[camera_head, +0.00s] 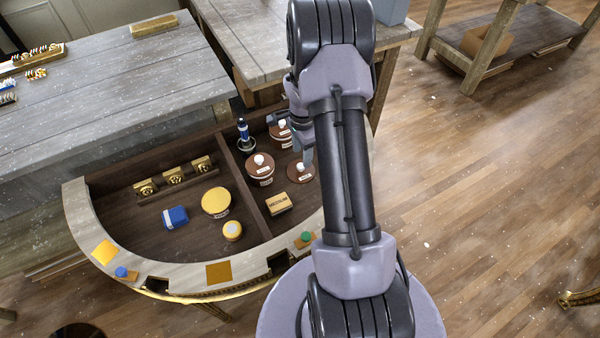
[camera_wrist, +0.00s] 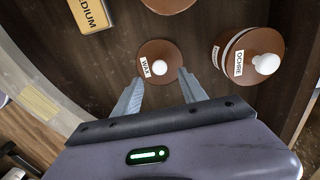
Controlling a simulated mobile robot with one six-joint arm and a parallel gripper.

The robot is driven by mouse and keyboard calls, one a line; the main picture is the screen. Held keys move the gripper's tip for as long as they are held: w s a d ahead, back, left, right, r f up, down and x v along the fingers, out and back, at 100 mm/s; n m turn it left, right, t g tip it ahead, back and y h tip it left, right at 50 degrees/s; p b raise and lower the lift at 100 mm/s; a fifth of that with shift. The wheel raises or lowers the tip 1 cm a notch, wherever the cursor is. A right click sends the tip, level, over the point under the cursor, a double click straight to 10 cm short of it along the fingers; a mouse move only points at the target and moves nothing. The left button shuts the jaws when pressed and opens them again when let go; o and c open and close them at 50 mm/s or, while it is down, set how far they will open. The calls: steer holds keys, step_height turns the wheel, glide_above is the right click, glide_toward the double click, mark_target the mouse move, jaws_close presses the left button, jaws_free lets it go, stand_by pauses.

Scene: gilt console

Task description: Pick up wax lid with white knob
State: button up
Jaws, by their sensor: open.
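The wax lid is a flat brown disc (camera_wrist: 159,58) with a white knob and a white label reading WAX, on the dark wooden floor of the console's compartment. In the head view, the wax lid (camera_head: 301,173) lies right of a brown pot, partly beside my arm. My gripper (camera_wrist: 158,82) is open in the wrist view, with one fingertip on each side of the lid's near edge and the knob between and just beyond them. Nothing is held. In the head view, my gripper (camera_head: 307,155) is above the lid, mostly hidden by my arm.
A brown OCHRE pot (camera_wrist: 245,55) with a white knob stands right of the lid in the wrist view. A MEDIUM block (camera_wrist: 90,14) lies upper left. A wooden divider (camera_head: 246,185) splits the console, whose curved rim (camera_head: 180,276) surrounds the compartments. A blue-topped item (camera_head: 244,135) stands near the back.

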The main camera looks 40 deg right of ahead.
mark_target(301, 165)
step_height(301, 165, down, 5)
steer(key=b, duration=0.2)
steer(key=shift+a+f+b, duration=0.15)
steer(key=shift+b, duration=0.15)
steer(key=shift+r, duration=0.2)
steer(key=shift+c, duration=0.4)
jaws_close()
